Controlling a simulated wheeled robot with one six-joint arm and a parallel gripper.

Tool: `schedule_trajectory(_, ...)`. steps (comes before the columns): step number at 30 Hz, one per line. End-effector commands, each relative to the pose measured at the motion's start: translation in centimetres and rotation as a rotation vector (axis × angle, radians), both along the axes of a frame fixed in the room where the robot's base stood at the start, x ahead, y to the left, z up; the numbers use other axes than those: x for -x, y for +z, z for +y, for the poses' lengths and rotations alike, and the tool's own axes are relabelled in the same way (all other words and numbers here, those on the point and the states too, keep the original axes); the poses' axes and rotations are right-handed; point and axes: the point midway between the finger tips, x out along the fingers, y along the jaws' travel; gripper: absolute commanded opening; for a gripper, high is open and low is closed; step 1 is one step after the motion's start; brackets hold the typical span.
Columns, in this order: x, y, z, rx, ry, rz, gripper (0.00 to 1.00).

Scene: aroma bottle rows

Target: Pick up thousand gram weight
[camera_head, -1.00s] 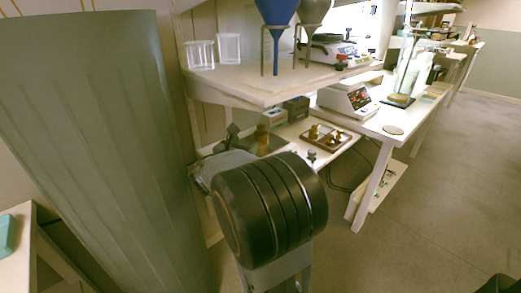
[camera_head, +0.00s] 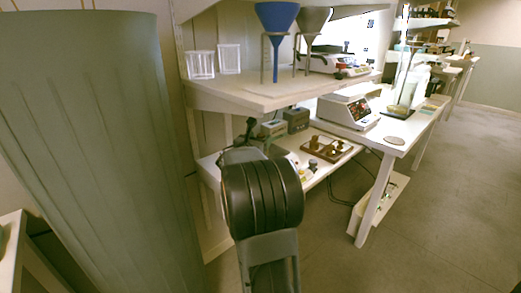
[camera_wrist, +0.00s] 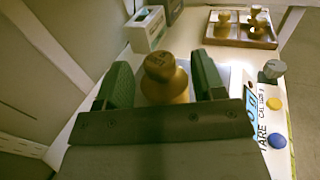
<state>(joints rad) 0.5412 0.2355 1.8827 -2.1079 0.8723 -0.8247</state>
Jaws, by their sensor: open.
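In the wrist view a brass weight (camera_wrist: 165,77) with a round knob and markings on top stands between the two fingers of my gripper (camera_wrist: 163,82). The fingers are open, one on each side, with a visible gap to the weight. The markings are too small to read surely. Its lower part is hidden by my gripper's body. In the head view my arm hides the weight, and my gripper's fingers cannot be made out clearly. More brass weights (camera_wrist: 257,24) stand in a wooden tray (camera_wrist: 212,41) further back; the tray also shows in the head view (camera_head: 319,154).
A balance panel with a grey knob (camera_wrist: 274,69), yellow button (camera_wrist: 274,103) and blue button (camera_wrist: 277,141) lies right of my gripper. Small boxes (camera_wrist: 147,28) stand behind. An upper shelf (camera_head: 270,97) with funnels (camera_head: 277,18) overhangs the lower bench. The floor at right is clear.

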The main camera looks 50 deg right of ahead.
Motion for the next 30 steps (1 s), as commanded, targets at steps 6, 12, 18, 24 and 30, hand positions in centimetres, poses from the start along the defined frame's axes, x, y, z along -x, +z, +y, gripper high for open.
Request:
schedule_trajectory(6,-0.5,0.0,-1.7,0.0,-0.001,-0.001,0.63)
schedule_trajectory(12,-0.6,0.0,-1.8,0.0,0.0,-0.001,0.63)
schedule_trajectory(18,-0.6,0.0,-1.8,0.0,0.0,-0.001,0.49)
schedule_trajectory(24,-0.6,0.0,-1.8,0.0,0.0,-0.001,0.3)
schedule_trajectory(30,-0.6,0.0,-1.8,0.0,0.0,-0.001,0.11)
